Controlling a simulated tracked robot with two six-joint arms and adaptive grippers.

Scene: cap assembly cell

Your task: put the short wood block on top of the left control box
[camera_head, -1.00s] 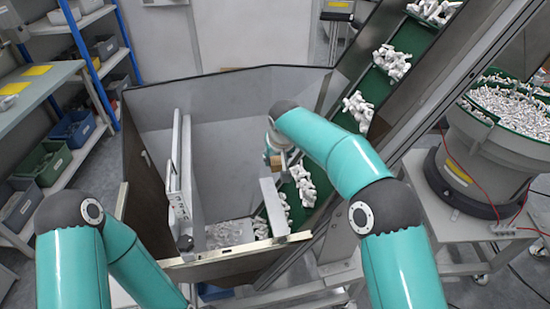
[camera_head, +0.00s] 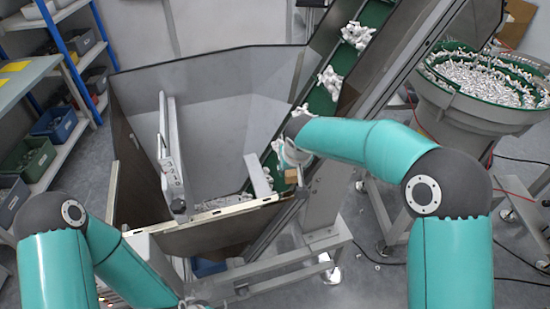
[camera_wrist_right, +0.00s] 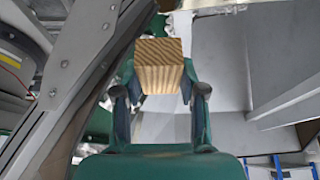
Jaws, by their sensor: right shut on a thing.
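The short wood block (camera_wrist_right: 160,68) is a light, striped wooden piece between the fingers of my right gripper (camera_wrist_right: 162,95), which is shut on it. In the head view the block (camera_head: 291,176) shows small, held in the air in line with the hopper's front right rim and the conveyor's lower end. A narrow upright pale panel with small controls (camera_head: 171,160) stands at the hopper's left part. I cannot tell whether it is the left control box.
The grey hopper (camera_head: 212,95) has a raised rim. A green inclined conveyor (camera_head: 322,104) with white parts rises to the right behind my right forearm. A round feeder bowl (camera_head: 480,105) stands at the right. Shelving with bins (camera_head: 55,123) is at the left. Floor shows at the lower right.

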